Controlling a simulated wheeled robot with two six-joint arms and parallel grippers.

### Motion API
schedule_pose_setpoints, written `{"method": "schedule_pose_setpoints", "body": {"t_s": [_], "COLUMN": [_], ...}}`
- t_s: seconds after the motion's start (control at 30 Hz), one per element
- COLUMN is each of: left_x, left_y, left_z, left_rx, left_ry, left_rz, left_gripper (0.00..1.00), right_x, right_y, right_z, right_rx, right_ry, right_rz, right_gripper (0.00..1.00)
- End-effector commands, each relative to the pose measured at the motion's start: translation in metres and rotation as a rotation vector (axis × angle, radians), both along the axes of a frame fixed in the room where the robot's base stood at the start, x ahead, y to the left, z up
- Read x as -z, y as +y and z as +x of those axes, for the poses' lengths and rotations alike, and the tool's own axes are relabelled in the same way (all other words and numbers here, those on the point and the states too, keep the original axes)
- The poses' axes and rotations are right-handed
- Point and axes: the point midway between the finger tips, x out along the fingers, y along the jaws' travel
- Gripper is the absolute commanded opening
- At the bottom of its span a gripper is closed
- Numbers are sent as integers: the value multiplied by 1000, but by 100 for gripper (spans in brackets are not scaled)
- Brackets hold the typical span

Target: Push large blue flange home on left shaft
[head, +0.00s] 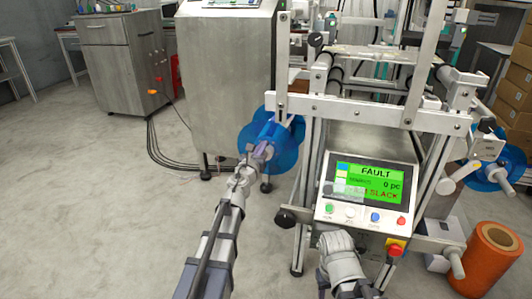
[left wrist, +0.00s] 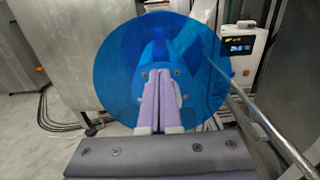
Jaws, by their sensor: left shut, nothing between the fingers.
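The large blue flange (head: 287,146) stands upright at the left side of the machine in the head view. It fills the middle of the left wrist view (left wrist: 115,75) as a translucent blue disc. My left gripper (head: 262,146) is in front of the flange, its fingers shut and empty. In the left wrist view the purple fingers (left wrist: 158,78) point at the flange's middle; I cannot tell whether they touch it. The left shaft is not clearly visible, hidden by the flange and gripper. My right gripper does not show; only part of my right arm is at the bottom.
The machine's control panel (head: 368,185) shows FAULT on a green screen. Another blue disc (head: 484,172) is on the machine's right. An orange roll (head: 492,258) stands on the floor at the right. A metal cabinet (head: 225,80) stands behind the flange. Floor at left is clear.

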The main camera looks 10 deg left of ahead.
Motion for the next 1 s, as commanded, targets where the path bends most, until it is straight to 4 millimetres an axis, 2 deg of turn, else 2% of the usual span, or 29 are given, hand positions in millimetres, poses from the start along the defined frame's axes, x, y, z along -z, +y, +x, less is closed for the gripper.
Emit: {"method": "schedule_pose_setpoints", "body": {"t_s": [0.43,1.0], "left_x": [0,0], "left_y": [0,0], "left_z": [1,11], "left_rx": [0,0], "left_ry": [0,0], "left_rz": [0,0], "left_gripper": [0,0], "right_x": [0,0], "right_y": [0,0], "right_z": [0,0], "right_rx": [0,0], "right_ry": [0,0], "right_rz": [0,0], "right_gripper": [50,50]}}
